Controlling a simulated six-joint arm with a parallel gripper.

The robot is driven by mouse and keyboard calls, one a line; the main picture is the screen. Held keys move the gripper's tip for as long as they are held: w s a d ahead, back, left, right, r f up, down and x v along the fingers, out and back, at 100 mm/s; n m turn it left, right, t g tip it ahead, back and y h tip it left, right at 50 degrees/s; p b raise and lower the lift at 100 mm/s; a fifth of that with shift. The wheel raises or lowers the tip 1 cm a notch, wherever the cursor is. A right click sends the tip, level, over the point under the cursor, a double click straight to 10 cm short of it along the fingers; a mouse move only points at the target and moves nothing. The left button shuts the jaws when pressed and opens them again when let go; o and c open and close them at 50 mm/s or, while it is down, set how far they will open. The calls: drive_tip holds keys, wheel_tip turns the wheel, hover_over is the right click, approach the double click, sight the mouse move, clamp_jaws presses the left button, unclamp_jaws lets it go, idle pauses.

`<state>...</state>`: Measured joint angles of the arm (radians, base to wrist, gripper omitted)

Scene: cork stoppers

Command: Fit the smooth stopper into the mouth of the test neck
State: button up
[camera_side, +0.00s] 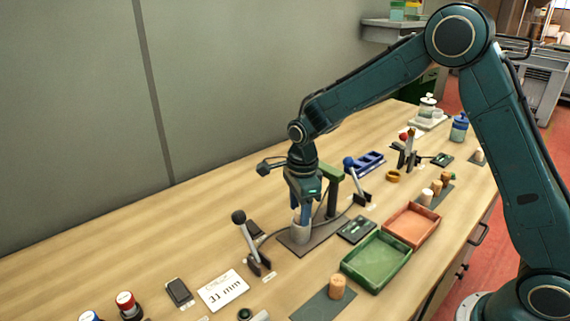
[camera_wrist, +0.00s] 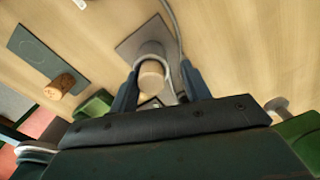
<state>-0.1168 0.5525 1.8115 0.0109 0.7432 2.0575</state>
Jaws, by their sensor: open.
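The test neck (camera_side: 299,234) is a short pale grey cylinder standing on a dark base plate. In the wrist view its rim (camera_wrist: 150,47) curves around a pale cork stopper (camera_wrist: 152,77), which appears to sit in the mouth; how deep it sits, I cannot tell. My gripper (camera_side: 302,216) points down just above the neck. In the wrist view my gripper (camera_wrist: 162,82) is open, with one finger on each side of the stopper and a gap visible. The stopper is mostly hidden by the fingers in the side view.
Another cork (camera_side: 337,287) stands on a dark mat at the front. A green tray (camera_side: 347,269) and an orange tray (camera_side: 388,222) lie right of the neck. A black-knobbed lever (camera_side: 240,217) stands close left; a blue-knobbed lever (camera_side: 349,163) stands behind right. Several corks stand farther right.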

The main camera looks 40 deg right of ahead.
wheel_tip(320, 180, up, 14)
drive_tip(key=shift+s, duration=0.25)
idle(0.6)
drive_tip(key=shift+f, duration=0.1)
idle(0.4)
drive_tip(key=s+d+r+n+t, duration=0.25)
drive_tip(key=s+r+n, duration=0.45)
drive_tip(key=s+n, duration=0.45)
drive_tip(key=s+d+f+n+t, duration=0.1)
drive_tip(key=s+n, duration=0.4)
drive_tip(key=s, duration=0.3)
drive_tip(key=s+d+f+n+t, duration=0.1)
drive_tip(key=s+n, duration=0.5)
drive_tip(key=s, duration=0.2)
drive_tip(key=shift+d+t, duration=0.3)
drive_tip(key=shift+t, duration=0.05)
